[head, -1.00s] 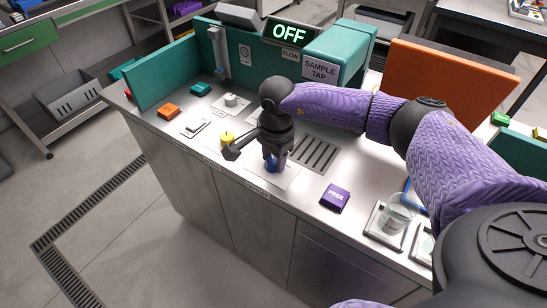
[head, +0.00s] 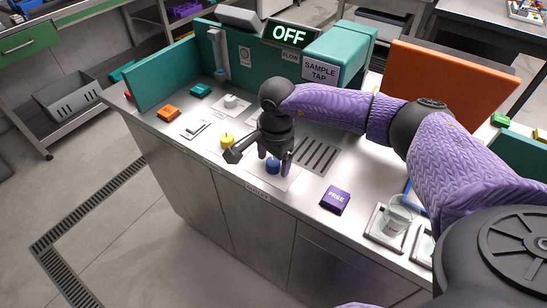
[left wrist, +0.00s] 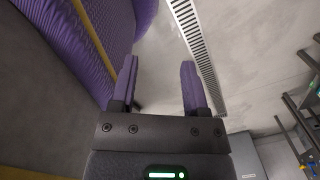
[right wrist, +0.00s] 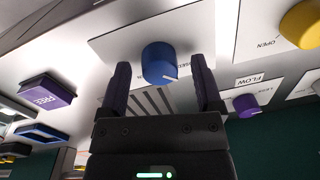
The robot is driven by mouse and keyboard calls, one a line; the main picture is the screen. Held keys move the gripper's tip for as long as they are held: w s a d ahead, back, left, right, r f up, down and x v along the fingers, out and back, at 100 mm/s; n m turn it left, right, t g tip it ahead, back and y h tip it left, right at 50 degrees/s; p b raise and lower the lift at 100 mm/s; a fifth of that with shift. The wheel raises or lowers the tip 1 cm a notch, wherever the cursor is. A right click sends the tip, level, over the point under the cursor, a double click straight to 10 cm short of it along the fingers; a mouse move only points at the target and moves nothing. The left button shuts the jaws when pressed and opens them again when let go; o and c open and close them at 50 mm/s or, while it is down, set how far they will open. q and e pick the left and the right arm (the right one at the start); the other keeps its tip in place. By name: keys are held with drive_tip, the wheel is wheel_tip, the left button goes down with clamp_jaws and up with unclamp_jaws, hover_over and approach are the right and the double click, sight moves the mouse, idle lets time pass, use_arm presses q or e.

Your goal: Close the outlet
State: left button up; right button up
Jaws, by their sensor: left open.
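A blue knob (head: 273,167) stands on a pale plate near the counter's front edge. In the right wrist view the blue knob (right wrist: 159,63) has a white pointer line near its lower right, towards a label partly hidden by a finger, of which "OSED" shows. My right gripper (head: 275,158) is open just above the knob; its fingers (right wrist: 160,85) stand apart on either side, and no contact is clear. A display (head: 289,33) behind reads OFF. My left gripper (left wrist: 160,80) is open and empty over the floor, away from the counter.
A yellow knob (head: 227,140) stands left of the blue one, with a white knob (head: 231,100) farther back. A slotted drain (head: 318,154) and the teal SAMPLE TAP housing (head: 340,47) lie behind. A purple FREE block (head: 335,198) and a glass beaker (head: 397,214) are to the right.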

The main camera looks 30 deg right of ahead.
sight(275, 162)
drive_tip(key=r+p, duration=0.2)
drive_tip(key=r, duration=0.7)
drive_tip(key=shift+s+r+p, duration=0.15)
drive_tip(key=shift+s+p, duration=0.05)
drive_tip(key=shift+p, duration=0.1)
use_arm(q)
drive_tip(key=d+r, duration=0.1)
drive_tip(key=w+r, duration=0.1)
drive_tip(key=shift+w+d+r+t, duration=0.3)
drive_tip(key=shift+d, duration=0.05)
use_arm(e)
drive_tip(key=shift+r, duration=0.3)
use_arm(q)
drive_tip(key=shift+a, duration=0.15)
